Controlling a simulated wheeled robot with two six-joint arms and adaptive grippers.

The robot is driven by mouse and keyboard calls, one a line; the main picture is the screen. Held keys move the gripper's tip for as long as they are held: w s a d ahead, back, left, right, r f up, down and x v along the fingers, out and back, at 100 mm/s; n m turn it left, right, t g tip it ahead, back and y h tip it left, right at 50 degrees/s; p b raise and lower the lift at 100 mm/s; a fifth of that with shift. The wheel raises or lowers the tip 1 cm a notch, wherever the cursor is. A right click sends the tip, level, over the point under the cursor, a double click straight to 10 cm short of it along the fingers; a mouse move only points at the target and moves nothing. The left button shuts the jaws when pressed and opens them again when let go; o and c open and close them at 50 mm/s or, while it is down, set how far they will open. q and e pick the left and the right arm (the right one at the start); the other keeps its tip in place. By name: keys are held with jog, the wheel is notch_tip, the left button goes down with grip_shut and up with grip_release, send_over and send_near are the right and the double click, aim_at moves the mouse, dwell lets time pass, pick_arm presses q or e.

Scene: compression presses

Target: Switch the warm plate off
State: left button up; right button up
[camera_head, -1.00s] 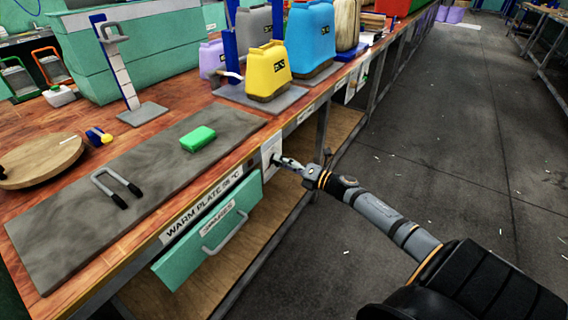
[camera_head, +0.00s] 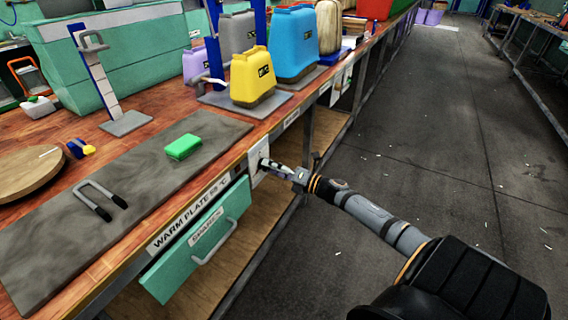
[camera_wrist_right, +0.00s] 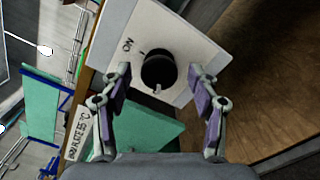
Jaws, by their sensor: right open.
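The warm plate (camera_head: 60,235) is a long grey slab on the bench top, with its label "WARM PLATE" (camera_head: 190,214) on the front edge. A white switch panel (camera_head: 257,160) is on the bench front, to the right of the label. In the right wrist view, the panel (camera_wrist_right: 187,45) carries a round black knob (camera_wrist_right: 158,69) with a pale mark at its lower edge. "ON" is printed at the knob's upper left. My right gripper (camera_head: 268,164) is open, its fingers either side of the knob in the wrist view (camera_wrist_right: 160,82); contact cannot be told. My left gripper is out of view.
A green block (camera_head: 184,146) and a U-shaped handle with black ends (camera_head: 98,197) lie on the slab. A green drawer (camera_head: 197,245) juts out below the label. Yellow (camera_head: 252,76) and blue (camera_head: 294,45) jugs stand behind.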

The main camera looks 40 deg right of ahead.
jog(key=v, duration=1.1)
jog(key=shift+s, duration=0.25)
